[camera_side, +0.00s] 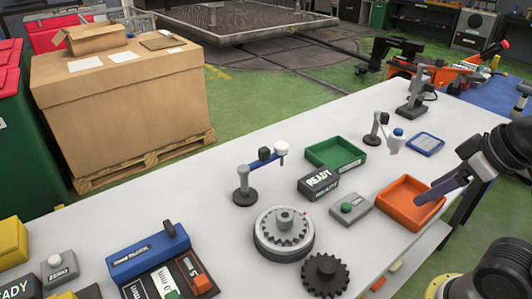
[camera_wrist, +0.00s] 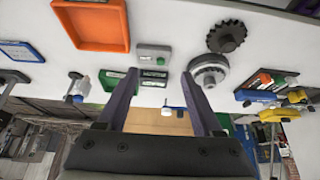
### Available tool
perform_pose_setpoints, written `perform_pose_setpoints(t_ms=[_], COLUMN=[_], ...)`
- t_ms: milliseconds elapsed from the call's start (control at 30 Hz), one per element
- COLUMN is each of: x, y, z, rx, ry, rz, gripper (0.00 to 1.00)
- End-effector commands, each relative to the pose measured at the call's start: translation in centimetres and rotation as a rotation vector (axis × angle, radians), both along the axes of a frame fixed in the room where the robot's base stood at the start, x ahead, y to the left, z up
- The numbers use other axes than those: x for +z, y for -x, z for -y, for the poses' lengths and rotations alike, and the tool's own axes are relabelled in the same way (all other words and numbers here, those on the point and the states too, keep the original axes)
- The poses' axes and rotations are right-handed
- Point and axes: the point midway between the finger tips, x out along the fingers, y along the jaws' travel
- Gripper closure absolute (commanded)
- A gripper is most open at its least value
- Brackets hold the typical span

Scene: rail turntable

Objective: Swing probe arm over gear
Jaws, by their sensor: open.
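My gripper (camera_side: 424,197) is open and empty above the orange tray's side of the table, well right of the probe arm. Its spread fingers show in the wrist view (camera_wrist: 160,78).
A loose dark gear (camera_side: 325,274) lies in front of the turntable. A blue box (camera_side: 146,255) sits left.

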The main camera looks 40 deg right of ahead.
Motion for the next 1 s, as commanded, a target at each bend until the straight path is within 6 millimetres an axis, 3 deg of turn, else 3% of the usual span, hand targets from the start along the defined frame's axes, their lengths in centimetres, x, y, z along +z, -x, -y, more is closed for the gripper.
perform_pose_setpoints(t_ms=[233, 467, 667, 800, 1000], x=[0.4, 7.3, 13.5, 17.1, 20.1], y=[0.8, -1.4, -5.6, -9.7, -16.1], z=[0.0, -0.1, -0.5, -1.2, -2.5], rx=[0.148, 0.421, 0.670, 0.852, 1.088], ry=[0.075, 0.210, 0.308, 0.366, 0.424], rz=[-0.044, -0.048, -0.089, -0.124, -0.172], gripper=[0.40, 0.40, 0.40, 0.40, 0.40])
